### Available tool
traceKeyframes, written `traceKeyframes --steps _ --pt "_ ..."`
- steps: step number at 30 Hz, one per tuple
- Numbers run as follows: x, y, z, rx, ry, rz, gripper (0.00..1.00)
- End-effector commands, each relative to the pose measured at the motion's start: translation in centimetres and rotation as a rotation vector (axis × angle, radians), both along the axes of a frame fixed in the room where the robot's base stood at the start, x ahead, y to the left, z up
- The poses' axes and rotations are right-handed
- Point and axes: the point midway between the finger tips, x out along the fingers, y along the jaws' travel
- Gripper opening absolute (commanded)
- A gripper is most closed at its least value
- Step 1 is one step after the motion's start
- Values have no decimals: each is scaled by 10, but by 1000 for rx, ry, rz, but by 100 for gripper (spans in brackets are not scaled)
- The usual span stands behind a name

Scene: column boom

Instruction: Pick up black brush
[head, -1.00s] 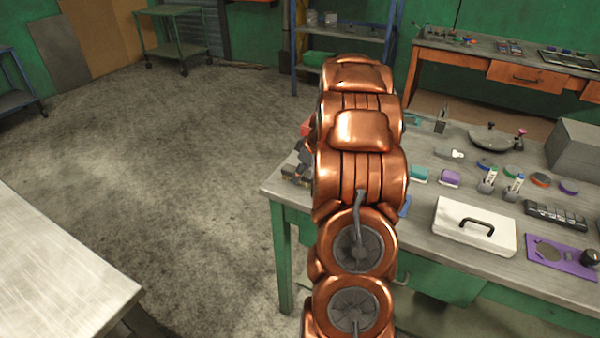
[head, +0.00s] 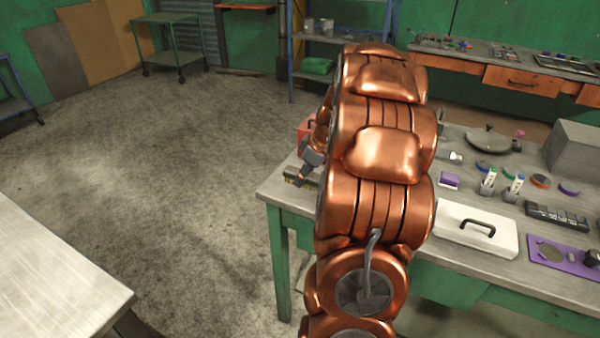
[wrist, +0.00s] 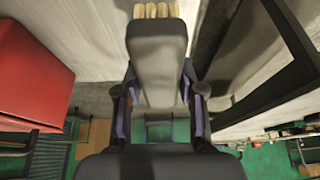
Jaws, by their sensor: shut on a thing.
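In the wrist view, the black brush (wrist: 156,50) shows as a dark grey body with pale yellow bristles at its top end. My gripper (wrist: 159,95) is shut on it, with one finger on each side of the body. In the head view, my gripper (head: 309,165) is a small dark shape at the left end of the workbench, largely hidden behind my copper arm. I cannot tell from these views whether the brush touches the bench top.
A red box (wrist: 38,60) stands close on the left in the wrist view. The workbench (head: 465,255) holds a white case (head: 465,232), a purple block (head: 449,180), a grey box (head: 580,150) and several small items. Open floor (head: 170,170) lies left of the bench.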

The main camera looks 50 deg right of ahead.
Motion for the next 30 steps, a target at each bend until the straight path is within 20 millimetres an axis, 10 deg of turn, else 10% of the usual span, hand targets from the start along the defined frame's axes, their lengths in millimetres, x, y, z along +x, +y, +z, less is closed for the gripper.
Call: traceKeyframes --steps 15,30 --pt "-74 36 7 -1 -2 -1 1" --pt "-95 46 9 0 1 0 1"
